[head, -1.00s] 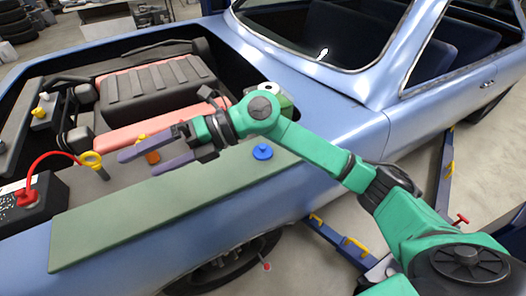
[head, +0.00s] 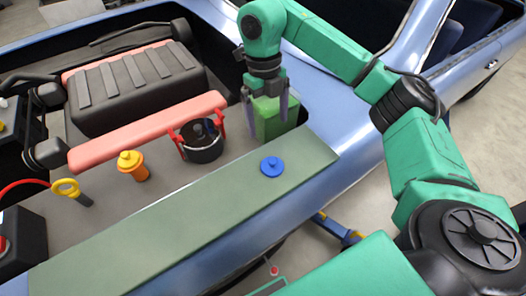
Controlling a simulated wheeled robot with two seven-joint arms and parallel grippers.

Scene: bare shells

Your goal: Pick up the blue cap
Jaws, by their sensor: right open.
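The blue cap (head: 272,166) is a small round disc with a raised knob. It lies on the right part of the long grey-green mat (head: 170,222) along the car's edge. My right gripper (head: 265,112) points down with its two purple-grey fingers apart. In the picture it is above and behind the cap, in front of or over a green box (head: 271,127). It is apart from the cap, and nothing shows held in it. My left gripper is not in view.
An orange bottle with a yellow top (head: 134,165) and a yellow-ringed dipstick (head: 70,190) are further left. The mat around the cap is clear.

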